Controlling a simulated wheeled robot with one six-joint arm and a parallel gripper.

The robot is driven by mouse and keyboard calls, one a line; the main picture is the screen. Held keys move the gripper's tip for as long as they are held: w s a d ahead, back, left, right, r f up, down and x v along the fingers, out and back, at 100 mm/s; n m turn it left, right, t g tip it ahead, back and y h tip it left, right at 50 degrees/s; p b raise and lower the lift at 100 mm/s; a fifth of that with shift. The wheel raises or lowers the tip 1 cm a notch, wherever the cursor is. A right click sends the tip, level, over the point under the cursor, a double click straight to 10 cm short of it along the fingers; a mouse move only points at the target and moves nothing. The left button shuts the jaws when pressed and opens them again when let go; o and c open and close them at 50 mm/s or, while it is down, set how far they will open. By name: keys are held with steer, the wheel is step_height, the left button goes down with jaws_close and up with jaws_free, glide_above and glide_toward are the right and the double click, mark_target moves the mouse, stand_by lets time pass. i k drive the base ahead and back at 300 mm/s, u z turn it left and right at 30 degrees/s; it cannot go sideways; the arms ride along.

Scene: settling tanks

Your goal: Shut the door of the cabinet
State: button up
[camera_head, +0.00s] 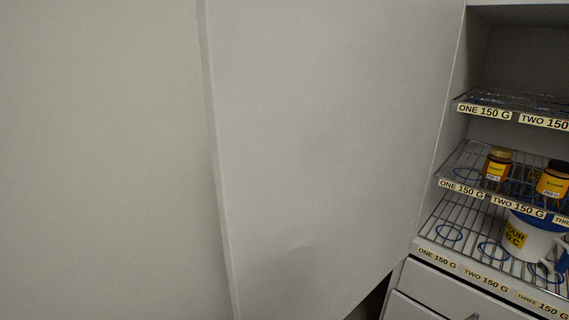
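The cabinet (457,85) stands at the right of the head view with its front open. Its wire shelves and lower drawers show. A large plain grey-white panel (320,150), which looks like the cabinet door, stands swung open at the cabinet's left side and fills the middle of the view. Its left edge is a long, nearly upright line. No handle shows on the face in view. My gripper is not in view, so I cannot see where it is relative to the door.
Wire shelves (467,159) carry labels and blue rings. Amber jars (497,170) stand on the middle shelf, and a white tub (530,238) with a blue lid stands on the lower one. Drawers (428,283) sit below. A plain pale surface (100,160) fills the left.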

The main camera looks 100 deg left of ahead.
mark_target(325, 117)
steer(key=k, duration=1.15)
steer(key=u, duration=1.95)
